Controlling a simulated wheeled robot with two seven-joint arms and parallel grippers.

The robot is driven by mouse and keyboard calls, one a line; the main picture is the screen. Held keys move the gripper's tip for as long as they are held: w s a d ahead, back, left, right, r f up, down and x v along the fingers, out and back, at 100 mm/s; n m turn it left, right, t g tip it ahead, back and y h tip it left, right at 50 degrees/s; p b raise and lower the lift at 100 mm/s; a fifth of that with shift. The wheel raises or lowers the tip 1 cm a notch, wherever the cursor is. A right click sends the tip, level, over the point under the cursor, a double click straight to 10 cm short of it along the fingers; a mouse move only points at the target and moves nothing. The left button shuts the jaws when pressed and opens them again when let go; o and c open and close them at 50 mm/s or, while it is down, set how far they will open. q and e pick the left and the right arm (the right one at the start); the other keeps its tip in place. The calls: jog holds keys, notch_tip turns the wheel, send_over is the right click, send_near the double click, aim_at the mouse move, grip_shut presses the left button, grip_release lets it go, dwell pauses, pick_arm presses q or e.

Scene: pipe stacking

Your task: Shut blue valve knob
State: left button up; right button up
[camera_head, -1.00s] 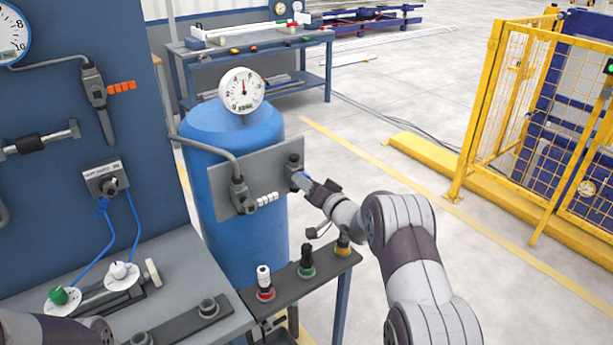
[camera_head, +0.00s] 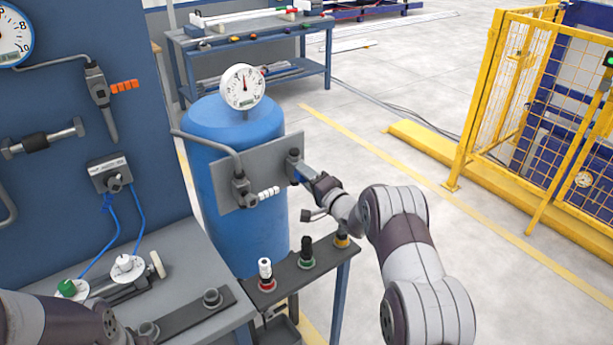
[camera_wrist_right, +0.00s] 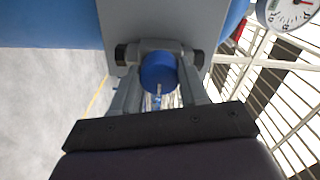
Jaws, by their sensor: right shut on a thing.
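The blue valve knob (camera_wrist_right: 158,72) is round and sits on a dark grey valve body at the grey plate (camera_wrist_right: 160,18) in the right wrist view. My right gripper (camera_wrist_right: 155,88) is shut on the knob, with one finger on each side of it. In the head view my right gripper (camera_head: 312,176) reaches the valve at the right edge of the grey plate (camera_head: 225,190), in front of the blue tank. The knob is mostly hidden there by the gripper. My left arm shows at the lower left, but its gripper is out of view.
The blue tank (camera_head: 240,250) carries a white round gauge (camera_head: 242,87). A small bench (camera_head: 285,277) with several coloured fittings stands below my right arm. A workbench (camera_head: 180,240) is at the left. A yellow fence (camera_head: 510,100) stands at the right, with open floor between.

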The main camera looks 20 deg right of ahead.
jog(key=shift+d+r, duration=0.1)
jog(key=shift+r, duration=0.15)
jog(key=o, duration=0.9)
jog(key=shift+o, duration=0.8)
jog(key=shift+f, duration=0.15)
jog(key=b+v, duration=0.1)
jog(key=v, duration=1.1)
jog(key=shift+s, duration=0.3)
jog(key=shift+d, duration=0.15)
